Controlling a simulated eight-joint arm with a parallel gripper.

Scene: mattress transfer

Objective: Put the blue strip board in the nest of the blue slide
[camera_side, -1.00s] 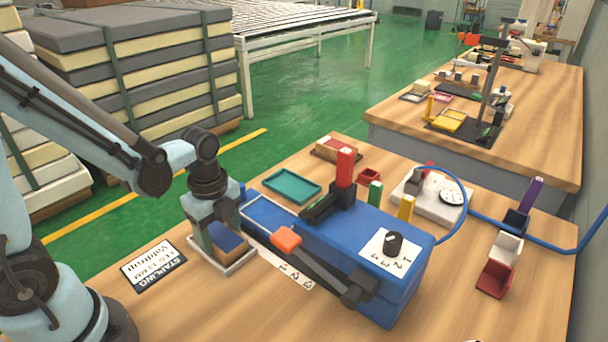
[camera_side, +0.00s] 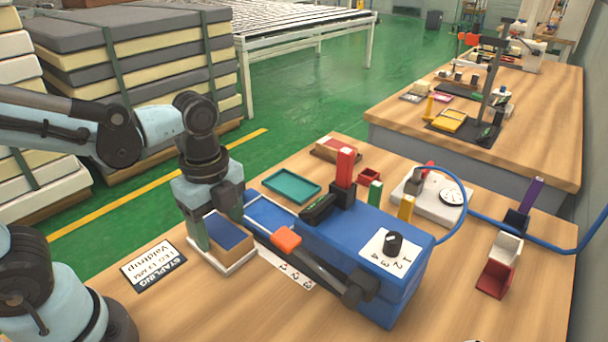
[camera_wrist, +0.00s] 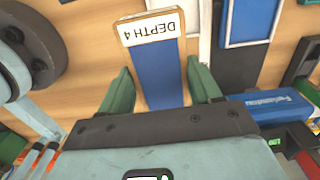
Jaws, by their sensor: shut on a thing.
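The blue strip board (camera_side: 227,233) is a block with a blue top and tan sides. My gripper (camera_side: 221,226) is shut on it, with a green finger on either side. In the wrist view the board (camera_wrist: 160,72) lies between my fingers, and its far end has a white label reading "DEPTH 4". The board is over a white tray (camera_side: 238,267); I cannot tell how much gap is under it. The blue slide's nest (camera_side: 268,213), a pale-rimmed blue recess, is just right of my gripper; it shows in the wrist view too (camera_wrist: 250,20).
A blue machine body (camera_side: 340,235) with an orange-tipped lever (camera_side: 286,238) and a black knob stands to the right. A red block (camera_side: 345,166) rises behind it. A teal tray (camera_side: 291,186) lies beyond the nest. A printed sign (camera_side: 153,265) lies at the left.

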